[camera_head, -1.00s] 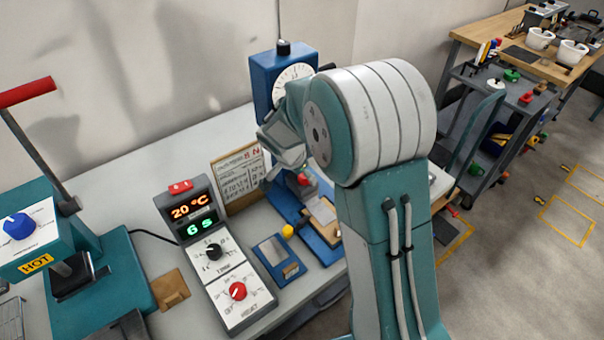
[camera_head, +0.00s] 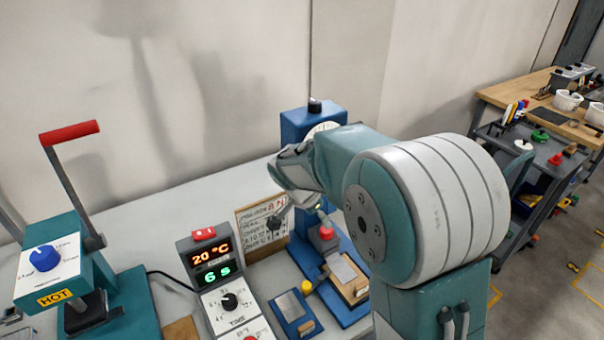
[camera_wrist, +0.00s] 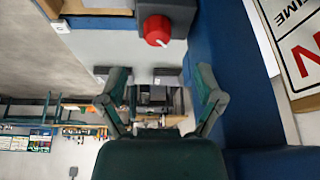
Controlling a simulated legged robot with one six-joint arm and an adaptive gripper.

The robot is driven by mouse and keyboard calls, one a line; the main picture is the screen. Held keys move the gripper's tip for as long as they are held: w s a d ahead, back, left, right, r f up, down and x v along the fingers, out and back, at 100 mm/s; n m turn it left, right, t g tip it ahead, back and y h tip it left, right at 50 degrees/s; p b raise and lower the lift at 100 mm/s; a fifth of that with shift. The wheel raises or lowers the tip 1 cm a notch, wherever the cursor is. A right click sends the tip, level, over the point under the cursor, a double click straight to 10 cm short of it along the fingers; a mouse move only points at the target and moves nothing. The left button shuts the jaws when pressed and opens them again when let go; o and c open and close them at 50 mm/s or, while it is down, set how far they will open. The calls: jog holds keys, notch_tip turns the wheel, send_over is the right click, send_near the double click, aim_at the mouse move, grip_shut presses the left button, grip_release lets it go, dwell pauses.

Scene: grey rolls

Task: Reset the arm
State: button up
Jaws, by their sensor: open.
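My arm crosses the right half of the head view. My gripper (camera_head: 292,205) hangs over the table in front of the blue press, with the sign behind it. In the wrist view my gripper (camera_wrist: 160,85) shows two dark green fingers spread wide apart with nothing between them. A red knob (camera_wrist: 157,30) shows beyond the fingers in the wrist view. The blue press with a dial (camera_head: 310,122) is partly hidden behind my arm.
A control box (camera_head: 222,285) reads 20 °C and 6 s. A teal hot press (camera_head: 62,265) with a red-handled lever (camera_head: 70,133) stands left. A paper sign (camera_head: 262,228) stands behind the box. A grey cart (camera_head: 540,150) stands far right.

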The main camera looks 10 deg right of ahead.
jog(key=s+d+r+n+t+y, duration=0.1)
jog(key=s+d+r+n, duration=0.15)
jog(key=s+r, duration=0.3)
jog(key=s+d+r+n+y, duration=0.1)
jog(key=s+r+n, duration=0.2)
jog(key=s+r, duration=0.3)
jog(key=s+r+n+t+y, duration=0.1)
jog(key=s+n, duration=0.5)
jog(key=s, duration=0.8)
jog(key=shift+s+a+t+y, duration=0.2)
jog(key=shift+t+y, duration=0.2)
jog(key=shift+t, duration=0.3)
